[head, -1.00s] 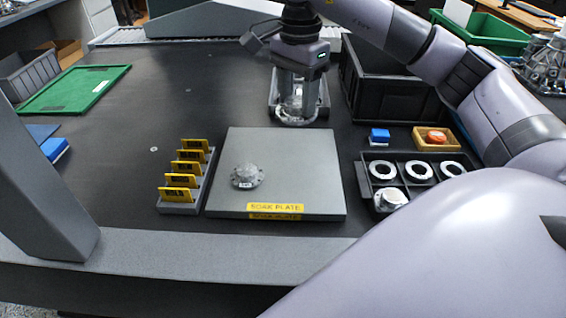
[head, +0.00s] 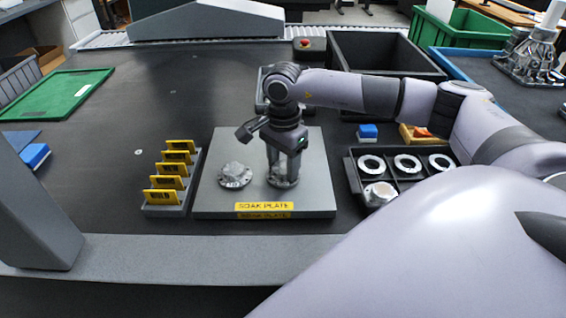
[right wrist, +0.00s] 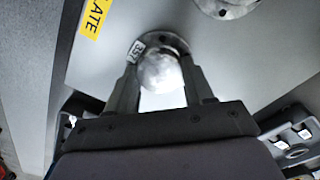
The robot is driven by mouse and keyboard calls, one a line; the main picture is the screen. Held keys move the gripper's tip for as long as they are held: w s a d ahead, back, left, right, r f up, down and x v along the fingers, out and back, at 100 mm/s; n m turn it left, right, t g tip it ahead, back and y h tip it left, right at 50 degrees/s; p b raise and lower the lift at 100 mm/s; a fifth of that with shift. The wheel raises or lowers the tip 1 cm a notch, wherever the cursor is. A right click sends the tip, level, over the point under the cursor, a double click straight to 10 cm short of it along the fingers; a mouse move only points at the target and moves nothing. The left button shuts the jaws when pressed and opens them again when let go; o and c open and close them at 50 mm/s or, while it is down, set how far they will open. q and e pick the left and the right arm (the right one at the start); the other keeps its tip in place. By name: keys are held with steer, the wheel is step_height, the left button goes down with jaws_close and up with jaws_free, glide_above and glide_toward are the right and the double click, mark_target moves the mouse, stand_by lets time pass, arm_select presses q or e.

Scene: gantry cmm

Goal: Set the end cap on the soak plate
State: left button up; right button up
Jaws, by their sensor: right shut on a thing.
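The soak plate (head: 215,201) is a grey square slab with a yellow label on its front edge. My right gripper (head: 284,178) is over the right half of the plate. It is shut on a round, flanged metal end cap (head: 280,183). In the right wrist view the end cap (right wrist: 160,72) sits between the fingers with a small numbered tag on its flange. The cap is at or just above the plate surface; I cannot tell if it touches. Another flanged metal part (head: 235,176) sits on the plate to the left. My left gripper is not in view.
A rack of yellow tags (head: 170,197) stands left of the plate. A black tray (head: 406,182) with metal rings and a metal part is at the right. A large black bin (head: 385,55) stands at the back.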

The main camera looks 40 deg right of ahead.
mark_target(283, 167)
steer(key=shift+f, duration=0.2)
steer(key=o, duration=1.2)
steer(key=shift+r, duration=0.1)
steer(key=shift+r, duration=0.25)
step_height(283, 167, up, 12)
steer(key=shift+p, duration=0.45)
steer(key=shift+f, duration=0.15)
